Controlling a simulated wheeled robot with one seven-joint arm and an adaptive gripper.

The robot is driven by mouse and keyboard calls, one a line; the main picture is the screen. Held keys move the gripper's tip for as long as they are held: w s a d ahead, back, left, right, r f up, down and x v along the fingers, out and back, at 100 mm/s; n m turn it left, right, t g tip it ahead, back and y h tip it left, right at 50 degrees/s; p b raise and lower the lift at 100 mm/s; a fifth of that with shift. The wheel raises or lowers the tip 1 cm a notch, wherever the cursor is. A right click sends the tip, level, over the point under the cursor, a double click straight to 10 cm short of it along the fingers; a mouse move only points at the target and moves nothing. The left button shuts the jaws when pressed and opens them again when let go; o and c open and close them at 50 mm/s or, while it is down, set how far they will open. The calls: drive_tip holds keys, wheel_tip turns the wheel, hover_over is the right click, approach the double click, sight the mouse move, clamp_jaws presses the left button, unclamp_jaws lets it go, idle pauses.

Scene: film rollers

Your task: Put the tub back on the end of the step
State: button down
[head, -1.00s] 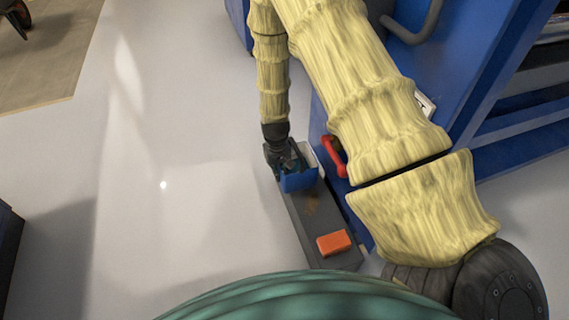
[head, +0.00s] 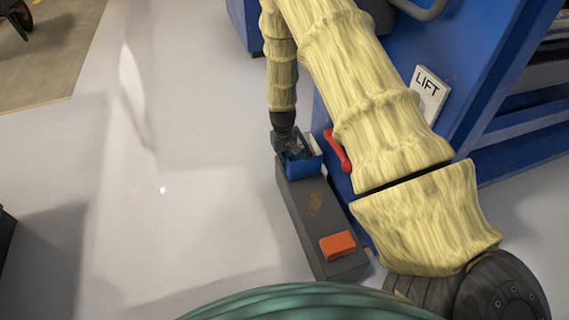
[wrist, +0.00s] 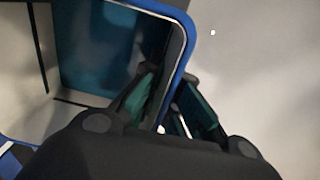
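The blue tub (head: 306,170) is at the far end of the dark grey step (head: 311,215) in the head view. It looks upright and level; I cannot tell whether its base touches the step. My gripper (head: 289,147) is at the tub's far left rim, pointing down. In the wrist view, my gripper (wrist: 173,78) has one finger inside the tub and one outside, with the tips closed on its wall. The tub's blue rim (wrist: 186,40) and pale inside show there. Its underside is hidden.
An orange block (head: 337,245) lies on the near end of the step. A red handle (head: 338,151) and a LIFT sign (head: 430,95) are on the blue machine (head: 480,60) just right of the step. Pale floor (head: 190,220) to the left is clear.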

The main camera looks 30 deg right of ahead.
idle(0.3)
drive_tip(key=c, duration=2.1)
unclamp_jaws()
drive_tip(key=shift+f, duration=0.15)
drive_tip(key=o, duration=0.5)
drive_tip(key=shift+c, duration=0.2)
wheel_tip(320, 180, up, 12)
drive_tip(key=p, duration=0.6)
drive_tip(key=shift+a, duration=0.15)
